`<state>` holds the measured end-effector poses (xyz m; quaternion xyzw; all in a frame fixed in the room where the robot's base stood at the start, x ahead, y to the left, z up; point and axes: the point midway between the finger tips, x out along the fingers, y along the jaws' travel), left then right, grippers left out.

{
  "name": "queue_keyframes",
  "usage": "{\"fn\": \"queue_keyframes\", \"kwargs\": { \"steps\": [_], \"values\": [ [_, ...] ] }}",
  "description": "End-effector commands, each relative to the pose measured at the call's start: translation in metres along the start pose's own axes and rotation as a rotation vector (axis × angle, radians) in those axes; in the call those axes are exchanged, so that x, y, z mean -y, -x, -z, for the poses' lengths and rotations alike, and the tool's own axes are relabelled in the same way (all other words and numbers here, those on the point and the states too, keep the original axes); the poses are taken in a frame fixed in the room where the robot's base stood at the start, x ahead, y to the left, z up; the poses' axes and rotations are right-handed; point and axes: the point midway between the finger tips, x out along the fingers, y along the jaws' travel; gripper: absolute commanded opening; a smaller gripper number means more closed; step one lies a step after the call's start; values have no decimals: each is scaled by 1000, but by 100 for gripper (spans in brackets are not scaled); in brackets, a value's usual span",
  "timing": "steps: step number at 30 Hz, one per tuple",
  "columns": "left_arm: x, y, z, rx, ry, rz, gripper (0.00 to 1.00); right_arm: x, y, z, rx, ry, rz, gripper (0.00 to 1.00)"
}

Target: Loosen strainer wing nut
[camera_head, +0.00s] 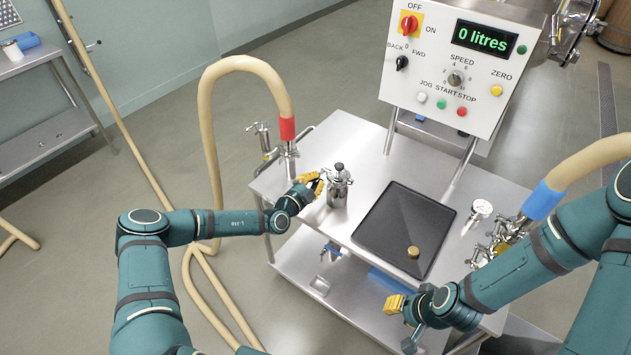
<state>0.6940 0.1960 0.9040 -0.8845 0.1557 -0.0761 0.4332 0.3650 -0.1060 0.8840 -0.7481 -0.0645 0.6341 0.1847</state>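The strainer (338,188) is a small upright steel cylinder with a clamp and a dark knob on top, standing on the steel cart top. Its wing nut is too small to make out clearly. My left gripper (314,183) has yellow fingers just left of the strainer's upper part. The fingers look parted, with a dark gap between them, and I see nothing held. Whether they touch the clamp cannot be told. My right gripper (393,304) is low at the cart's front edge, away from the strainer; its yellow fingers look close together, but their opening is unclear.
A black tray (385,240) with a round brass piece (413,251) lies right of the strainer. A hose with a red cuff (287,128) rises at left, one with a blue cuff (541,201) at right. A control panel (455,65) stands behind.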

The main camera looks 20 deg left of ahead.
Motion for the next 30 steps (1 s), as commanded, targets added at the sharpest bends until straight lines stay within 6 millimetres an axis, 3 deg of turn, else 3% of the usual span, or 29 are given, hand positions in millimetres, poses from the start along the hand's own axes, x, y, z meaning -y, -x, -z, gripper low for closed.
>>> {"fn": "queue_keyframes", "kwargs": {
  "steps": [30],
  "values": [
    [4,0,-2,-4,966,3,0,-10,-30,-4,0,0,-6,34]
  ]
}}
